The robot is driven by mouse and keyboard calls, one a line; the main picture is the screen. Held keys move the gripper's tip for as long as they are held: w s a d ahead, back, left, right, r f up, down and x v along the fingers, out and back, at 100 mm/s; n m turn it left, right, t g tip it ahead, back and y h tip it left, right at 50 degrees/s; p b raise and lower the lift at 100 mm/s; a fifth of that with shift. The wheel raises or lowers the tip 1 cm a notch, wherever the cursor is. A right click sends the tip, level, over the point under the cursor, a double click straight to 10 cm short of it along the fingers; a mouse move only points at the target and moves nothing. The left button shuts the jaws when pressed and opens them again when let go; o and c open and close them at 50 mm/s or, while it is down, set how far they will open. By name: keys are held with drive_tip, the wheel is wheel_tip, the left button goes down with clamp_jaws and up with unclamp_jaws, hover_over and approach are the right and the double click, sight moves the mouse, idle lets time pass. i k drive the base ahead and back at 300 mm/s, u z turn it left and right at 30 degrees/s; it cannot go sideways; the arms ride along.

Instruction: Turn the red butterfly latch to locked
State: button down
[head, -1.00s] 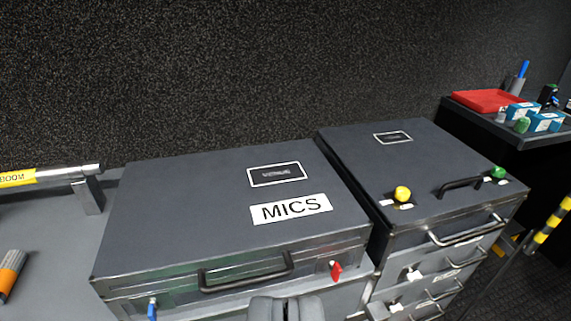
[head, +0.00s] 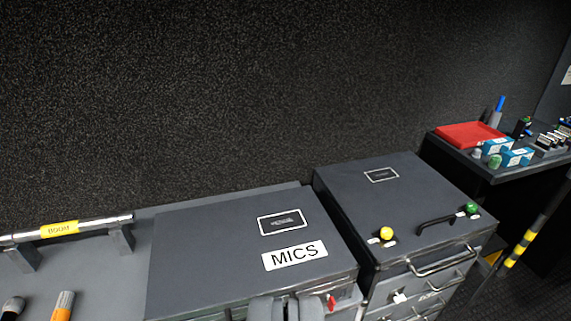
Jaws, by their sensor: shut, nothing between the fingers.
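The red butterfly latch (head: 331,303) is on the front of the grey case labelled MICS (head: 240,250), near its right corner. Only a small red part of it shows, at the lower edge of the head view. My gripper (head: 285,308) is at the bottom edge, shut and empty, just left of the red latch in the picture. I cannot tell whether it touches the case. The case's front handle and the blue latch are out of view or hidden.
A drawer cabinet (head: 345,190) with a yellow knob (head: 386,233), a green knob (head: 472,208) and handles stands right of the case. A BOOM pole (head: 90,226) lies at left on brackets. A dark desk (head: 490,168) holds a red tray (head: 468,134) and small items.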

sight(330, 299)
drive_tip(key=u, duration=0.5)
drive_tip(key=k, duration=1.25)
drive_tip(key=z, duration=0.55)
drive_tip(key=i, duration=1)
